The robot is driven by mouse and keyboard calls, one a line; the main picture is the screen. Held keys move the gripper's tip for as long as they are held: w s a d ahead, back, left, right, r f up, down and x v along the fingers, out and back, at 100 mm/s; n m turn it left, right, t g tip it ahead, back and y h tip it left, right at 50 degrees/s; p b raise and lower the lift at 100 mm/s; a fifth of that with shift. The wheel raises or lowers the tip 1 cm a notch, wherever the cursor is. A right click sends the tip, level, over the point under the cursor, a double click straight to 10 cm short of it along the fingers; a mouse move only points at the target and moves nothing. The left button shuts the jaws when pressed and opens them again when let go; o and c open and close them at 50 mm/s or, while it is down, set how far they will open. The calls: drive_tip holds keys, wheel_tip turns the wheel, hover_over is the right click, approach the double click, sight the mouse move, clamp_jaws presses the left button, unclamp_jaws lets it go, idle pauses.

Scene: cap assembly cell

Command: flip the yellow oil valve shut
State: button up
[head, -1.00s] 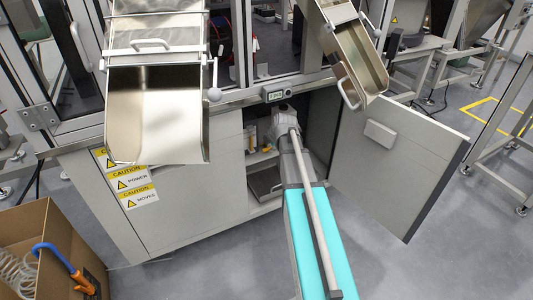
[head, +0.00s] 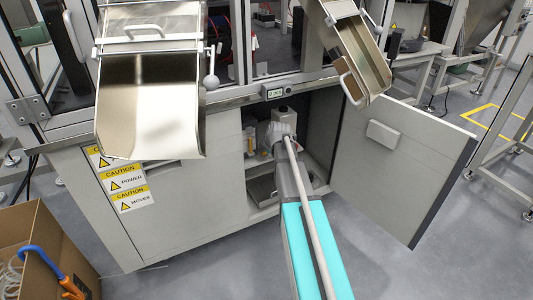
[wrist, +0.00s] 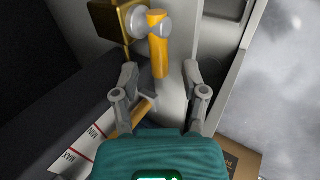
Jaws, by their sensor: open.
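The yellow-orange valve handle (wrist: 159,50) shows in the wrist view, hanging down from a round metal hub beside a brass-coloured block (wrist: 112,17). My gripper (wrist: 160,76) is open, one finger on each side of the handle's lower end. Whether either finger touches it, I cannot tell. In the head view my gripper (head: 277,143) reaches into the open cabinet; the wrist hides much of it, and I cannot make out the valve handle there. A second orange bar (wrist: 130,118) lies behind the left finger in the wrist view.
The cabinet door (head: 395,170) stands open to the right. Two metal chutes, left (head: 150,110) and right (head: 355,50), overhang the front. A MIN/MAX label (wrist: 85,145) is below left of the gripper in the wrist view. A cardboard box (head: 45,245) stands on the floor at left.

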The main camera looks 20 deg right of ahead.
clamp_jaws()
drive_tip(key=shift+d, duration=0.4)
drive_tip(key=shift+a, duration=0.35)
drive_tip(key=shift+a+r+y, duration=0.1)
drive_tip(key=shift+a+y, duration=0.05)
drive_tip(key=shift+y, duration=0.15)
